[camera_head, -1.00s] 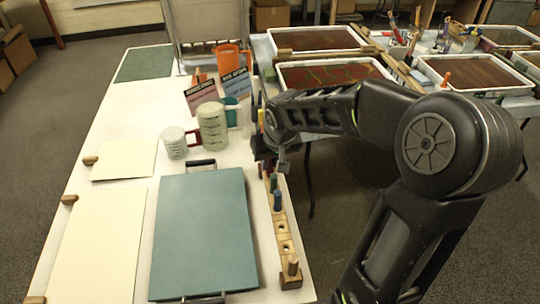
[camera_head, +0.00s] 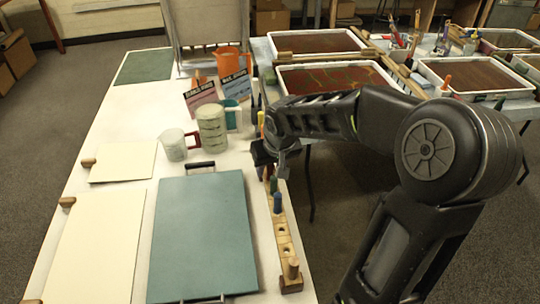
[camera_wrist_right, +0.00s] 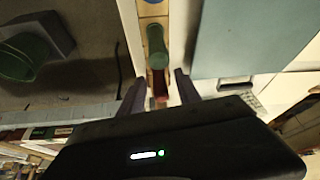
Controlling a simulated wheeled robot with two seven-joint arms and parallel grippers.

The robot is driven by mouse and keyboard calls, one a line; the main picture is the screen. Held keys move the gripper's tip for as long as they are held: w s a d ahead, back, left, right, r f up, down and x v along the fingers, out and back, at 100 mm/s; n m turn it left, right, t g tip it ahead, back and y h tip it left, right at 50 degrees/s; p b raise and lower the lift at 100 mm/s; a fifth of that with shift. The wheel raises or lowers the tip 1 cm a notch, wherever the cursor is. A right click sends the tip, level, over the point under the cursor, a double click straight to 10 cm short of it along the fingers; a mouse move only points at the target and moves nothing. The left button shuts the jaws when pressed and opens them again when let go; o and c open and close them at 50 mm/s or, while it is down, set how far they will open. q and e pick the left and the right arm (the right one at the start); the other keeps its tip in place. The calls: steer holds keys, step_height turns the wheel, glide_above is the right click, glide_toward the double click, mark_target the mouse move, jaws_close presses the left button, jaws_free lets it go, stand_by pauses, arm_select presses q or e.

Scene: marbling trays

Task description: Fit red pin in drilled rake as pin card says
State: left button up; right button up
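The drilled rake (camera_head: 281,236) is a narrow wooden bar along the right edge of the white table, with a row of holes. A blue pin (camera_head: 277,203) and a green pin (camera_head: 273,184) stand in it. The green pin also shows in the wrist view (camera_wrist_right: 157,45), in line with the bar (camera_wrist_right: 152,9). My right gripper (camera_head: 271,172) is over the far part of the rake. In the wrist view its fingers (camera_wrist_right: 161,88) are apart, with a reddish pin (camera_wrist_right: 159,82) between them; contact is not visible. A pink card (camera_head: 201,94) and a blue card (camera_head: 235,85) stand behind; their text is unreadable.
A teal board (camera_head: 205,235) with dark handles lies left of the rake. Mugs (camera_head: 212,127) and an orange jug (camera_head: 231,62) stand farther back. A wooden knob (camera_head: 293,268) rises at the rake's near end. Marbling trays (camera_head: 335,80) are on another table.

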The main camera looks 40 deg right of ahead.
steer(key=shift+r, duration=0.1)
steer(key=v, duration=0.7)
steer(key=shift+r, duration=0.3)
steer(key=shift+s, duration=0.1)
stand_by(0.6)
